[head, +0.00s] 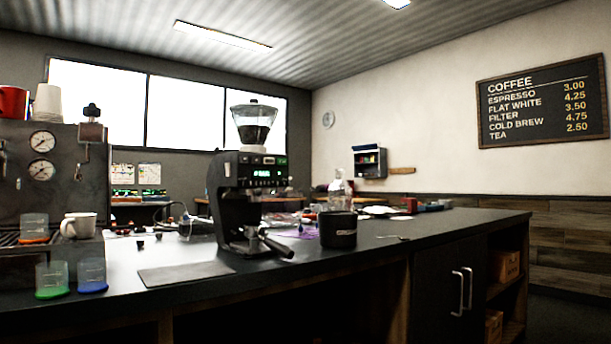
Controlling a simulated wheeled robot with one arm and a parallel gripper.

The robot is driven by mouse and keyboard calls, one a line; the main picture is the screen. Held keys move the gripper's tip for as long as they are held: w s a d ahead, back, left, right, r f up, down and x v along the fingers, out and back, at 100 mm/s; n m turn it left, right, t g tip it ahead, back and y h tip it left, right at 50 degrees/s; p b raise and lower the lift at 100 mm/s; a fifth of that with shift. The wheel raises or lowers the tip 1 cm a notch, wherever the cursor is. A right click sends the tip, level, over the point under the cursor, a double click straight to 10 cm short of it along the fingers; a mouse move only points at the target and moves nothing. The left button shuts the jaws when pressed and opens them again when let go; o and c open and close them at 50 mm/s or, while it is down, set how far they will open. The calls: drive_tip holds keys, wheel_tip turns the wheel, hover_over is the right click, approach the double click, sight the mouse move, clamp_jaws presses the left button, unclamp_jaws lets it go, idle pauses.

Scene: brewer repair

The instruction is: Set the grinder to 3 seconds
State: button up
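The black grinder (240,200) stands upright on the dark counter (390,250), near the middle of the head view. Its clear hopper (254,125) on top holds dark beans. A small green-lit display (262,174) and a row of buttons (265,183) show on its front. The display's digits are too small to read. A portafilter handle (277,246) sticks out low at the grinder's front right. My gripper is not in view.
An espresso machine (50,180) stands at the left with a white cup (79,225) and small measuring cups before it. A grey mat (187,273) lies left of the grinder. A black canister (338,230) stands right of it. The counter's right part is mostly clear.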

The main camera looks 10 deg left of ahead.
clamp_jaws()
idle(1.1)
